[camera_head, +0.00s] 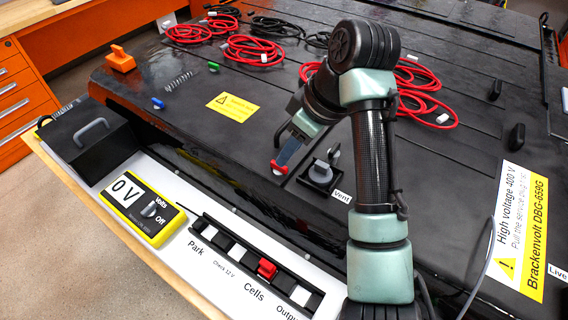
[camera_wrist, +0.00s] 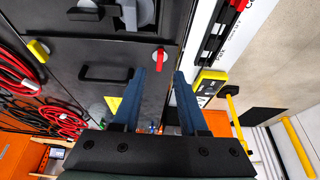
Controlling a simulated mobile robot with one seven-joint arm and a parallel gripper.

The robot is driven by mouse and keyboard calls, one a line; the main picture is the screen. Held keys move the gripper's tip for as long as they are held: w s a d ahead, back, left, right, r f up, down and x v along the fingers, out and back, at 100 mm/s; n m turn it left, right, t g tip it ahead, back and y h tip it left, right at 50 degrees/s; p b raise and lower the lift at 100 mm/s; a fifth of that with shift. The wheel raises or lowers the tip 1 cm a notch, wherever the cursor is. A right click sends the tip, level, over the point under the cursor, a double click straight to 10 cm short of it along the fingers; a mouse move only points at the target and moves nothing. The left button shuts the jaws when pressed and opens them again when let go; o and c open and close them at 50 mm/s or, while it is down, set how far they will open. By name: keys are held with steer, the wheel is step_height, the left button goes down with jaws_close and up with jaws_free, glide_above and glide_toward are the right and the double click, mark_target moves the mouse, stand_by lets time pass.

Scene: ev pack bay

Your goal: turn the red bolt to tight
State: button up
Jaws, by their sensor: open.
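The red bolt (camera_head: 279,167) shows in the head view as a small red piece on the black pack, left of the grey vent fitting (camera_head: 320,173). In the wrist view the red bolt (camera_wrist: 160,56) stands just beyond the gap between my fingertips, with a pale patch beside it. My gripper (camera_head: 287,153) is above the pack at the bolt, pointing down. In the wrist view my gripper (camera_wrist: 158,75) is open, with its two dark blue fingers apart and nothing between them. I cannot tell how tight the bolt is.
A volt meter (camera_head: 147,209) reads 0 V. A strip with a red clip (camera_head: 267,268) runs along the front. A black box (camera_head: 93,136) stands at left. Red cables (camera_head: 253,50), an orange block (camera_head: 120,58) and a spring (camera_head: 178,81) lie on the pack.

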steer(key=shift+p+x, duration=0.6)
steer(key=shift+x, duration=2)
jaws_close()
